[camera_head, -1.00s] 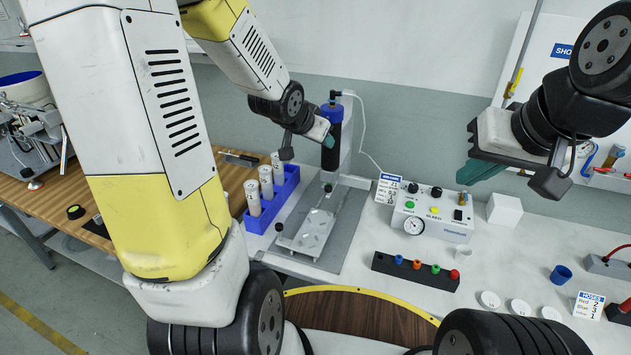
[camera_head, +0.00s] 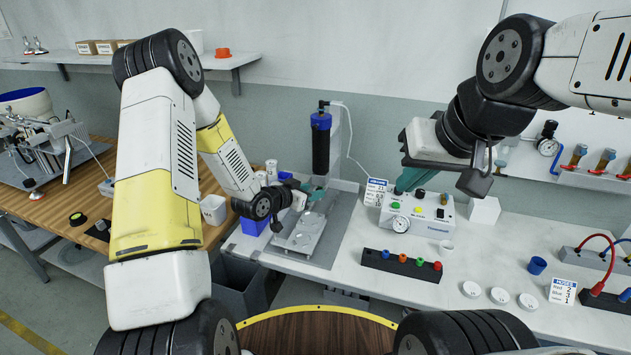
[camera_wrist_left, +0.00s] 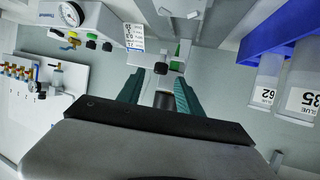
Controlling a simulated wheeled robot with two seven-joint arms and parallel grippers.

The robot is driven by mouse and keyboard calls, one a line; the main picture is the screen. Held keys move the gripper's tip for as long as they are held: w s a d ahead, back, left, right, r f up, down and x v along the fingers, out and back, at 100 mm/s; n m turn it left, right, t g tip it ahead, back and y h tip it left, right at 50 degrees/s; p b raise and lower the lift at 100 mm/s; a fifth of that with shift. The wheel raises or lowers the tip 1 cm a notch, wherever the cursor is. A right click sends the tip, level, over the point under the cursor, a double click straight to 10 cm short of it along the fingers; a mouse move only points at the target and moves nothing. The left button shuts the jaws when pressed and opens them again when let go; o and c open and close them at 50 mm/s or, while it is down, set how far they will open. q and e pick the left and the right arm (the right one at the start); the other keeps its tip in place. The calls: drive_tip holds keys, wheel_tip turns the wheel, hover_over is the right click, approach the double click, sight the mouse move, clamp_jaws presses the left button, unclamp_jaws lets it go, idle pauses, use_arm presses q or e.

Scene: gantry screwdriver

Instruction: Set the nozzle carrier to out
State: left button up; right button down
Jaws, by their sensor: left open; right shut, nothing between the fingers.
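The gantry station stands at the back centre in the head view, with a black cartridge with a blue cap (camera_head: 320,143) upright on its column. Below is a light metal plate with round discs (camera_head: 301,236). My left gripper (camera_head: 317,194) is open just under the cartridge, above the plate's far end. In the left wrist view its teal fingers (camera_wrist_left: 160,95) lie either side of a dark cylindrical part (camera_wrist_left: 163,99), by a pale metal block (camera_wrist_left: 158,62) with a black knob. I cannot tell whether they touch; the nozzle carrier's setting is unclear. My right gripper (camera_head: 415,180) is shut and empty.
The control box (camera_head: 415,213) with a gauge sits below my right gripper. A black block with coloured plugs (camera_head: 402,265) lies in front. Small white discs (camera_head: 499,295) lie right.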

sight(319, 188)
use_arm(q)
drive_tip(key=shift+x, duration=1.6)
clamp_jaws()
